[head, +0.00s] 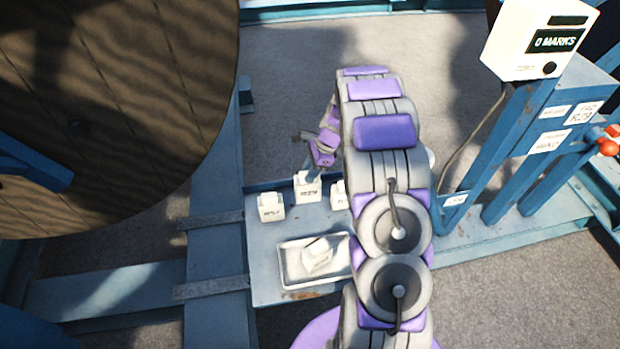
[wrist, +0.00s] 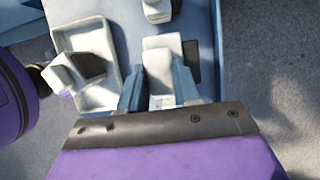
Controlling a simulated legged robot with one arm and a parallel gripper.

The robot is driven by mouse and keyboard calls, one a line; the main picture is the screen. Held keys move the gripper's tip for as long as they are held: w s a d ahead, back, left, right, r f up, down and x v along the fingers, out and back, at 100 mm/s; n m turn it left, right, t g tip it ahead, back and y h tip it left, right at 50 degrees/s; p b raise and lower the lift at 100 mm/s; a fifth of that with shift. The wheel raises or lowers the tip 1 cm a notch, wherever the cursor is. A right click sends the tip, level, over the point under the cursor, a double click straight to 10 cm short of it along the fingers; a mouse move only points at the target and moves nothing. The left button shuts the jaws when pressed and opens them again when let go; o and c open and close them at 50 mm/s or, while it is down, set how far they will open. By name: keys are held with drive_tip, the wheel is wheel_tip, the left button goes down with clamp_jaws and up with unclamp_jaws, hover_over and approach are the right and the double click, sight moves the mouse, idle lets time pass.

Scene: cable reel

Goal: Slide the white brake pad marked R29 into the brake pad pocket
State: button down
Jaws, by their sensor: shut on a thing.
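My gripper (wrist: 157,88) is shut on a white brake pad (wrist: 160,65), with one blue finger on each side of it. In the head view, this pad (head: 307,189) is the middle one at the back of the blue shelf, and my gripper (head: 308,170) reaches it from above. Its dark label is too blurred to read surely as R29. It is at shelf level; I cannot tell whether it still touches the shelf. I cannot make out the brake pad pocket. A sign (head: 588,109) on the blue frame at right seems to read PAD and a number.
Other white pads stand at left (head: 271,207) and right (head: 339,195), the right one partly hidden by my arm. A white tray (head: 285,278) holds a tilted white block (head: 318,254). A large wooden reel (head: 110,100) fills the left. A counter box (head: 540,38) reads 0 MARKS.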

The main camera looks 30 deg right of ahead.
drive_tip(key=shift+r, duration=1.1)
drive_tip(key=shift+r+p, duration=1.1)
drive_tip(key=shift+r, duration=0.2)
drive_tip(key=shift+s+f, duration=0.1)
